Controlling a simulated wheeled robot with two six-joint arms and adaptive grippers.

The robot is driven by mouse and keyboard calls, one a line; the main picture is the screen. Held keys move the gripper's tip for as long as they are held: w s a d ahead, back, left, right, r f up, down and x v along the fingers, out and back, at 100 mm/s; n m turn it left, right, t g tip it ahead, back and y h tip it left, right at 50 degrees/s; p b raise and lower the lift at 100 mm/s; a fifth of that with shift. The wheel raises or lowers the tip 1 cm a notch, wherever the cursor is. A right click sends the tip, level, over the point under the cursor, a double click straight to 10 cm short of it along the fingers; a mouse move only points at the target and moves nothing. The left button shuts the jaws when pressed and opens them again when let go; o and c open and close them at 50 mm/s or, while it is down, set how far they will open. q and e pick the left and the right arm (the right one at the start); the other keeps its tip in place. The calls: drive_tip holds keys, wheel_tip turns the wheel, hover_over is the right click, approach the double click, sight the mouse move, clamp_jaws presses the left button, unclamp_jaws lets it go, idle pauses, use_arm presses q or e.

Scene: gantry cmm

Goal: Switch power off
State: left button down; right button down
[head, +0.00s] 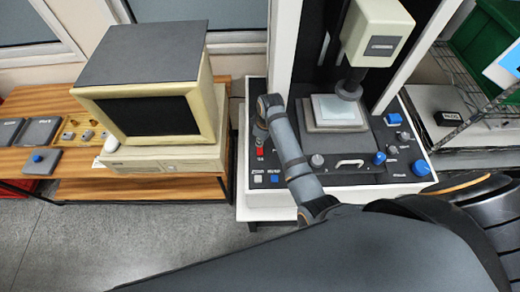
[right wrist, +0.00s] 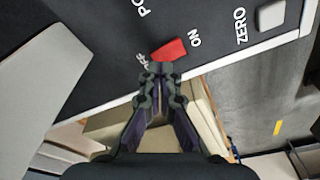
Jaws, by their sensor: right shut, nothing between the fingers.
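The red power switch (head: 260,152) sits on the dark control panel (head: 271,166) at the left of the white measuring machine. In the right wrist view the red switch (right wrist: 170,50) lies between an "ON" label and a partly hidden "OFF" label. My right gripper (right wrist: 160,68) is shut and empty, its tips right at the switch's lower edge on the "OFF" side. I cannot tell whether they touch it, or which way the switch is set. In the head view my right arm reaches over the panel, with the gripper near the switch. My left gripper is not in view.
A grey "ZERO" button (right wrist: 271,15) is right of the switch in the wrist view. A white and a blue button (head: 275,178) sit below it in the head view. A beige monitor (head: 150,112) stands on the wooden table at left. The machine's column rises close behind my wrist.

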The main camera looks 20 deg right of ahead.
drive_tip(key=shift+f+b, duration=0.4)
drive_tip(key=shift+f, duration=0.55)
idle(0.5)
wheel_tip(320, 180, up, 2)
drive_tip(key=shift+r+p, duration=0.25)
drive_tip(key=shift+p, duration=0.75)
drive_tip(key=shift+r, duration=2.3)
